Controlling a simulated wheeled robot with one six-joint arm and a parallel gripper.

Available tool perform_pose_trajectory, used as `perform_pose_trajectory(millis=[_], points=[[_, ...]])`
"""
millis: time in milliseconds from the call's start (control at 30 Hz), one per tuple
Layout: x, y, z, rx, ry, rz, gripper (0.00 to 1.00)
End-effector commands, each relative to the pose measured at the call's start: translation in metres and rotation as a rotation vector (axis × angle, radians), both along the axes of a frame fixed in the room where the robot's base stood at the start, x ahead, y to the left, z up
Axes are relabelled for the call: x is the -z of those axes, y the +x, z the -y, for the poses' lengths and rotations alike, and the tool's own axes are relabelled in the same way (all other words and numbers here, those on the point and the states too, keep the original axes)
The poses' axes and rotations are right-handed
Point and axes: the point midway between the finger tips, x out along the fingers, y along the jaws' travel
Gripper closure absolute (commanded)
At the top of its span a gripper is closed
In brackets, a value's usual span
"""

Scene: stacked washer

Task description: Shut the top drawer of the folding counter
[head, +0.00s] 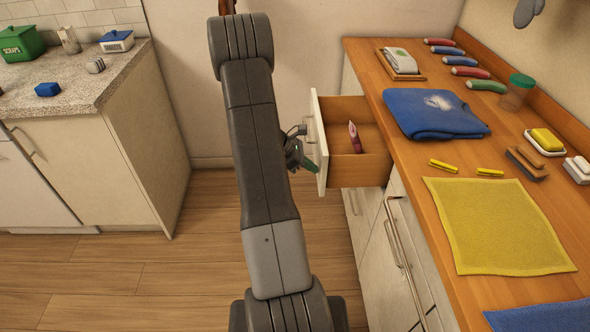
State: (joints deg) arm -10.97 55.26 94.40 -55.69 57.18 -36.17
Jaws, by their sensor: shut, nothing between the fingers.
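The top drawer (319,144) of the folding counter (408,138) stands pulled out to the left, with its pale front facing left. A pink and dark red item (354,138) lies inside it. My gripper (311,163) is at the outer side of the drawer front, near its handle; my arm hides most of it. The fingers are shut with nothing between them. I cannot tell if they touch the drawer front.
Below, another handle (398,245) sticks out from the cabinet front. A granite counter (90,75) stands at left. The wooden floor (180,260) between is clear.

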Motion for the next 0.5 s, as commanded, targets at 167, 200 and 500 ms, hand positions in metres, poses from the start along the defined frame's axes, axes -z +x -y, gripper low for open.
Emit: perform_pose_trajectory(millis=[167, 200, 500], points=[[0.002, -0.001, 0.036, 0.005, 0.0, 0.001, 1.0], [0.002, -0.001, 0.044, 0.005, 0.0, 0.001, 1.0], [0.002, -0.001, 0.101, 0.006, -0.001, 0.001, 1.0]])
